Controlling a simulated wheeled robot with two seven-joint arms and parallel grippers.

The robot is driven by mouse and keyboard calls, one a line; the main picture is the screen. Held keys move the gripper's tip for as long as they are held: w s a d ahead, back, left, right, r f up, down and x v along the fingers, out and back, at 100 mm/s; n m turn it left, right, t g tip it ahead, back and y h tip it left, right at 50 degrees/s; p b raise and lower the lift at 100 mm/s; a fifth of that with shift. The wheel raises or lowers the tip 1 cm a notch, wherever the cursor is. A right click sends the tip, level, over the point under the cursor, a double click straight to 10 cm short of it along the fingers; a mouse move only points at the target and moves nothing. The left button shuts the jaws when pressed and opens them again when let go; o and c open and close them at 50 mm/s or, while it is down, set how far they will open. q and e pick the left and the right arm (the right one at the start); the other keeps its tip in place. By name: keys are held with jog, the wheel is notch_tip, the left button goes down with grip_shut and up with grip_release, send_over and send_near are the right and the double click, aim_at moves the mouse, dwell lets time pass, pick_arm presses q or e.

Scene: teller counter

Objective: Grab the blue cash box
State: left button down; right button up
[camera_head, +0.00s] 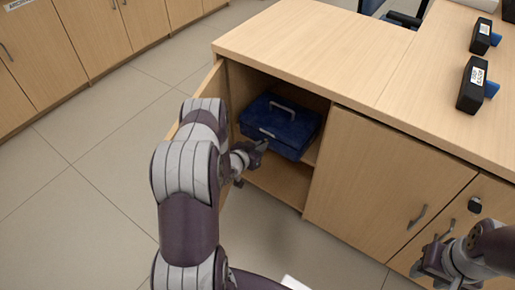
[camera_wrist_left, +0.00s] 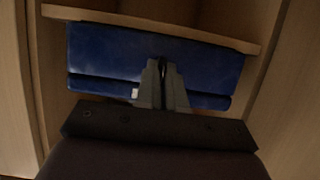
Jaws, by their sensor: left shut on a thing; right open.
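The blue cash box (camera_head: 285,122) sits on a shelf inside the open counter cabinet, with its carrying handle on top. It also fills the middle of the left wrist view (camera_wrist_left: 105,52). My left gripper (camera_head: 262,146) reaches in at the box's front side. In the left wrist view its fingers (camera_wrist_left: 163,75) are close together against the box front, shut on it. The exact part gripped is hidden between the fingers. My right gripper (camera_head: 428,264) is open and empty at the lower right, in front of the closed cabinet doors.
The open cabinet door (camera_head: 214,84) stands to the left of my left arm. The cabinet shelf (camera_head: 312,153) carries the box. Closed doors (camera_head: 375,185) lie to the right. Two black devices (camera_head: 473,87) stand on the countertop (camera_head: 340,50). The floor at left is clear.

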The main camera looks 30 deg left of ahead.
pick_arm(q)
jog(key=shift+s+d+f, duration=0.1)
jog(key=shift+s+f, duration=0.15)
jog(key=shift+f, duration=0.05)
jog(key=c, duration=1.2)
grip_release()
jog(key=shift+o, duration=0.2)
jog(key=shift+w+r, duration=0.1)
jog(key=p+v, duration=0.4)
jog(key=v, duration=0.8)
jog(key=shift+s+r+p, duration=0.25)
jog(key=shift+s+p, duration=0.05)
jog(key=shift+p, duration=0.1)
jog(key=shift+o, duration=0.3)
